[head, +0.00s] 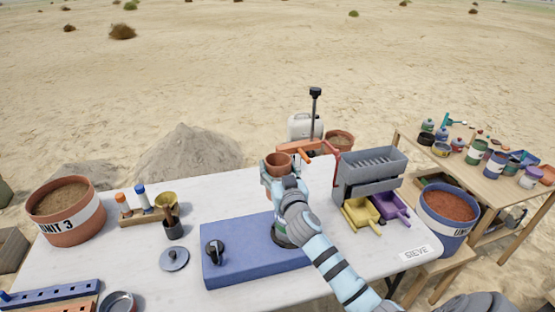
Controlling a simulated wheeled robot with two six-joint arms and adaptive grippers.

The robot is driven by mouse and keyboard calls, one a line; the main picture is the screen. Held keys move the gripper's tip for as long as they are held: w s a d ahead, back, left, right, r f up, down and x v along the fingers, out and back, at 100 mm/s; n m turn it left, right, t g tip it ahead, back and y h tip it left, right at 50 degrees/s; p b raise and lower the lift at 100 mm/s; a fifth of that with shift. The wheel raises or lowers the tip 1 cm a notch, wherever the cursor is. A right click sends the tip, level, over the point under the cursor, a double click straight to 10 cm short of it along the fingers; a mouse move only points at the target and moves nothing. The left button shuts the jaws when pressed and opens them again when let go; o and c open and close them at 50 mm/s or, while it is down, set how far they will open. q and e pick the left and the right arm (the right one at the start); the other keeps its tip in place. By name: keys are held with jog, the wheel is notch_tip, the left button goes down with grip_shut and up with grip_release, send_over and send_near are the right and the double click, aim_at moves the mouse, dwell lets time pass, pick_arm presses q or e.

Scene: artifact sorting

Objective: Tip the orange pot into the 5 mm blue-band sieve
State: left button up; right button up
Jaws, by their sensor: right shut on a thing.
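My right gripper (277,180) is shut on the orange pot (278,159), a small terracotta-coloured pot with its open rim facing up. It holds the pot upright over the back of the white table, behind the blue mat. A grey slotted box (370,175) stands right of my gripper, with a yellow tray (361,213) and a purple tray (390,205) below it and a "SIEVE" label (416,252) in front. I cannot make out a blue band on it. A dark round thing (283,238) on the mat is mostly hidden by my right arm. My left gripper is not in view.
The blue mat (235,262) carries a black-knobbed thing (214,250). A "UNIT 3" tub (68,225) stands at left, a blue tub (446,222) at right.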

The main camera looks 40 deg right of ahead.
jog(key=shift+s+f+b, duration=0.15)
jog(key=shift+f+b, duration=0.15)
jog(key=shift+f, duration=0.05)
jog(key=shift+s+f+b, duration=0.25)
jog(key=shift+f+b, duration=0.35)
jog(key=shift+w+f+b, duration=0.1)
jog(key=shift+f+b, duration=0.4)
jog(key=shift+f, duration=0.25)
jog(key=shift+w+a+r+m+b, duration=0.1)
jog(key=shift+a+m+b, duration=0.05)
jog(key=shift+m, duration=0.4)
jog(key=shift+w+a+r+m+b, duration=0.1)
jog(key=shift+m+b, duration=0.05)
jog(key=shift+m, duration=0.4)
jog(key=m, duration=0.1)
jog(key=m+b, duration=0.1)
jog(key=m, duration=0.1)
jog(key=shift+a, duration=0.25)
jog(key=shift+r, duration=0.2)
jog(key=shift+m+b, duration=0.55)
jog(key=shift+m, duration=0.05)
